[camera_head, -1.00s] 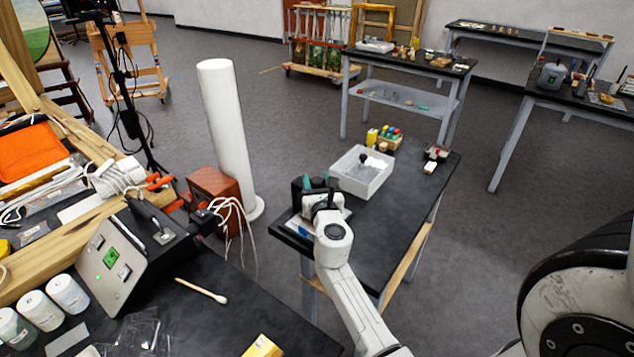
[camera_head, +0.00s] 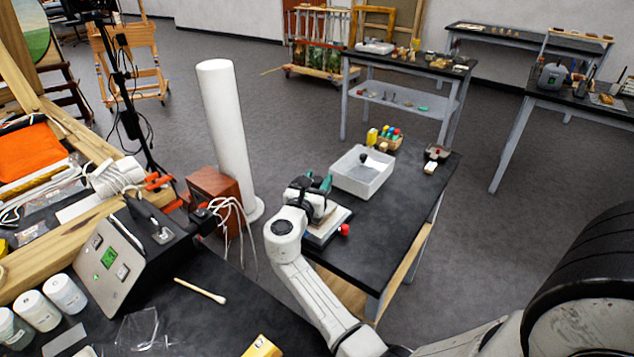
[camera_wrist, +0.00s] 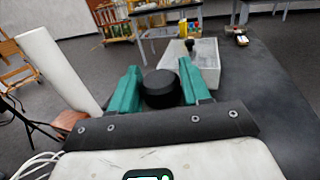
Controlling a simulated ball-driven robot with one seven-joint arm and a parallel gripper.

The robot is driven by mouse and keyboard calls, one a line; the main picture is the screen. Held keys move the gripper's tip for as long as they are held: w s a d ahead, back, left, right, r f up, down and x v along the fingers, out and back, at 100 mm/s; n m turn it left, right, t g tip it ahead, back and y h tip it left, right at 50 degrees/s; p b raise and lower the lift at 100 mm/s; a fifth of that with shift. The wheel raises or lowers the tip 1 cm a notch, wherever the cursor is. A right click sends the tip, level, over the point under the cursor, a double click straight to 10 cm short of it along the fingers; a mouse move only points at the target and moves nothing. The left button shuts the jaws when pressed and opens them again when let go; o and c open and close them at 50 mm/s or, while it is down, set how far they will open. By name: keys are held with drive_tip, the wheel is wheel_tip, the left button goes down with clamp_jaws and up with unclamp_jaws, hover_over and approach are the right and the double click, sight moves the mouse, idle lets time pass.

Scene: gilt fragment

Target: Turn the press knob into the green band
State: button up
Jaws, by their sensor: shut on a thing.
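The press (camera_head: 326,229) stands on the near left end of the black bench, with a pale base and a red ball (camera_head: 343,230) at its right side. Its round black knob (camera_wrist: 161,90) shows in the wrist view between the green fingers. My gripper (camera_wrist: 160,80) is shut on the knob, one finger on each side. In the head view my gripper (camera_head: 318,184) is over the press, and my wrist hides much of the press and the knob. I cannot make out the green band in either view.
A white tray (camera_head: 362,184) with a dark-knobbed tool stands behind the press. A white column (camera_head: 228,135) and a reddish-brown box (camera_head: 212,185) stand to the left. White cables hang beside the box. The bench (camera_head: 385,235) is clear on the right.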

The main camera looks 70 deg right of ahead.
idle(0.4)
drive_tip(key=o, duration=0.9)
drive_tip(key=shift+o, duration=0.2)
drive_tip(key=a+b, duration=0.1)
drive_tip(key=a, duration=0.9)
drive_tip(key=shift+a, duration=0.4)
drive_tip(key=shift+s, duration=0.1)
